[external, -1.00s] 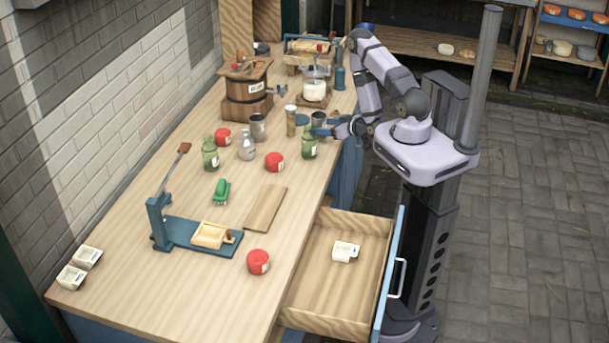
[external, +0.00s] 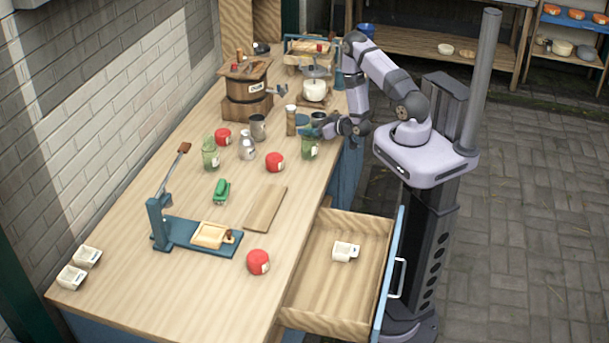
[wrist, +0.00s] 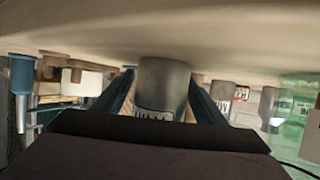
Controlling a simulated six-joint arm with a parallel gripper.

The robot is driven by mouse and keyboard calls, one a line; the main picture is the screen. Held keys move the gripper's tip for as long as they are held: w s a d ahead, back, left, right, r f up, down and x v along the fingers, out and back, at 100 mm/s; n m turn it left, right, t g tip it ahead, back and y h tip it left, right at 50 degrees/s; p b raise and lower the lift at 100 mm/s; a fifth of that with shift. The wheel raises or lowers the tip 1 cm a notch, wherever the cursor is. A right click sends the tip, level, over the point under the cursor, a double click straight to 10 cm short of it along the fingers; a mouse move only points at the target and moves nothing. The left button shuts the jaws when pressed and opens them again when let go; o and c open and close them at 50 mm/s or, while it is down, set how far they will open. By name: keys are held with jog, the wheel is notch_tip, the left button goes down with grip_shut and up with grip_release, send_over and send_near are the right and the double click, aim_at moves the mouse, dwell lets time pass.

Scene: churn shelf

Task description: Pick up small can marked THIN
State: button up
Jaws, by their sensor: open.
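A small grey metal can (external: 318,118) stands on the table at the right edge, behind the green bottle nearest my arm. In the wrist view, where the scene appears upside down, a grey can (wrist: 165,84) with a white label stands between my two fingers. The label's lower part is cut off by my gripper body, so I cannot read it. My gripper (external: 326,129) is open, low over the tabletop, with its fingers on either side of the can. Whether they touch it cannot be told.
A green bottle (external: 310,147) stands very close in front of my gripper; it also shows in the wrist view (wrist: 296,112). A brown-tan cylinder (external: 291,120) stands just left of the can.

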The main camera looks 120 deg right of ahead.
jog(key=shift+w+d+f, duration=0.1)
jog(key=shift+d, duration=0.1)
jog(key=shift+c, duration=0.6)
jog(key=c, duration=1.1)
jog(key=shift+o, duration=0.2)
jog(key=shift+r, duration=0.2)
jog(key=shift+r, duration=1.1)
notch_tip(320, 180, up, 15)
jog(key=p, duration=0.7)
jog(key=shift+r+p, duration=0.2)
jog(key=shift+p, duration=0.1)
